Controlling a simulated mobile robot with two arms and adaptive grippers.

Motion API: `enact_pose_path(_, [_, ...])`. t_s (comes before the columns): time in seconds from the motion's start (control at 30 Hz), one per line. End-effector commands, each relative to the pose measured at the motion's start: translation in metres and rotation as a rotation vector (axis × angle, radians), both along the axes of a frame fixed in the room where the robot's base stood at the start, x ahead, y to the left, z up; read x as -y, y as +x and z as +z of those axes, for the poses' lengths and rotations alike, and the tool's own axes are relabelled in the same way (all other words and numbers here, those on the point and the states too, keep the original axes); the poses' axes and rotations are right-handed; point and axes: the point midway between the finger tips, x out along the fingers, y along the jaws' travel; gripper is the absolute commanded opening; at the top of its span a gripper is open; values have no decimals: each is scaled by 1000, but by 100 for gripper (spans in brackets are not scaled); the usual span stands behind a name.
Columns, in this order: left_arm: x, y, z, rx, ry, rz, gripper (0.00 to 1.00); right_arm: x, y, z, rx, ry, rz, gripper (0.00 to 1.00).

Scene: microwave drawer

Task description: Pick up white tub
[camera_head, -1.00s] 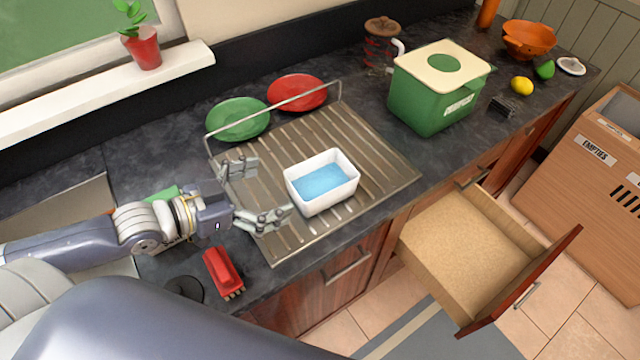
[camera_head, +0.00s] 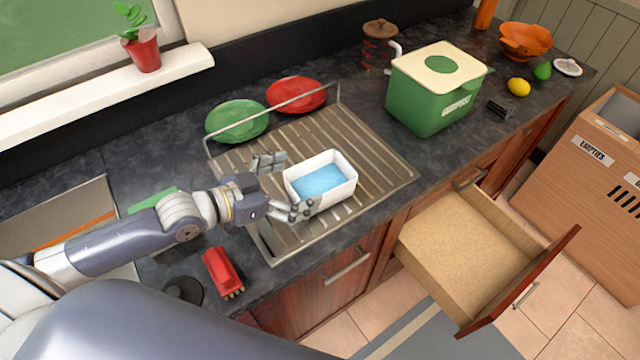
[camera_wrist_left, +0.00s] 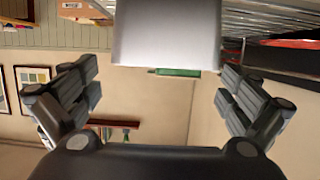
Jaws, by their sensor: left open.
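The white tub (camera_head: 338,196) is a rectangular open container with a blue inside bottom, standing on the ribbed metal drainer (camera_head: 375,165). My left gripper (camera_head: 285,185) is open at the tub's left end, one finger near the back-left corner and the other near the front-left corner. In the left wrist view, the fingers (camera_wrist_left: 160,95) are spread wide. The tub's pale wall (camera_wrist_left: 165,35) fills the top centre there, ahead of the fingers. Whether a finger touches the tub, I cannot tell. My right gripper is not in view.
A raised metal rail runs along the drainer's back, with green (camera_head: 237,120) and red (camera_head: 296,94) plates behind it. A green bin (camera_head: 425,100) stands right of the drainer. A red toy-like object (camera_head: 222,272) lies at front left. The wooden drawer (camera_head: 465,245) is open and empty.

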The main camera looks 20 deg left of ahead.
Motion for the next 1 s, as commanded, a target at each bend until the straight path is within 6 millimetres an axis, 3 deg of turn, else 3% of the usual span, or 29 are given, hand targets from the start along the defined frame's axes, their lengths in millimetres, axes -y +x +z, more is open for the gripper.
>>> enact_pose_path(0.23, [15, 24, -8, 2, -2, 2, 100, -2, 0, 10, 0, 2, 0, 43])
enact_pose_path(0.6, [19, 28, -13, 0, 0, 0, 100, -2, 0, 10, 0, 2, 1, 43])
enact_pose_path(0.83, [19, 28, -13, 0, 0, 0, 49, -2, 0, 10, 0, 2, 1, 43])
enact_pose_path(1.0, [19, 28, -11, 3, -1, 0, 49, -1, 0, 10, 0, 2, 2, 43])
